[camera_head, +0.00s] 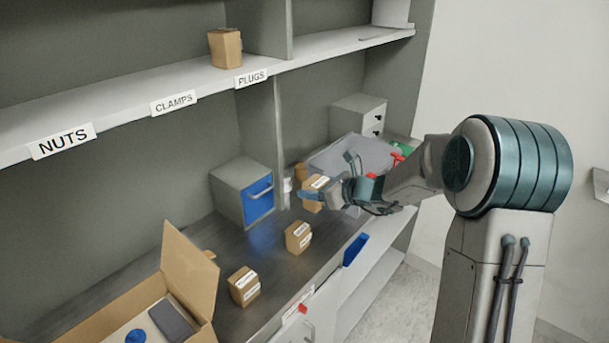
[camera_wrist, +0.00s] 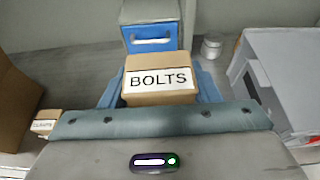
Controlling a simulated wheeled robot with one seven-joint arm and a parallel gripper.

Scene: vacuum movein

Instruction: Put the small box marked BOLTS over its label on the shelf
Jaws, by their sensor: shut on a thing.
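The small cardboard box marked BOLTS (camera_wrist: 161,94) is between the blue fingers of my gripper (camera_wrist: 160,84) in the wrist view, its white label facing the camera. In the head view my gripper (camera_head: 326,191) is shut on this box (camera_head: 313,199), above the counter. The shelf (camera_head: 120,93) runs along the upper left with labels NUTS (camera_head: 62,141), CLAMPS (camera_head: 173,103) and PLUGS (camera_head: 250,78) on its front edge. No shelf label reading BOLTS shows in either view. One small box (camera_head: 225,49) stands on the shelf above PLUGS.
Two small boxes (camera_head: 298,238) (camera_head: 244,287) stand on the counter (camera_head: 210,318). An open carton (camera_head: 190,270) is at lower left. A cabinet with a blue drawer (camera_head: 242,190) stands behind, and a grey bin (camera_head: 350,153) at right. The shelf above NUTS and CLAMPS looks clear.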

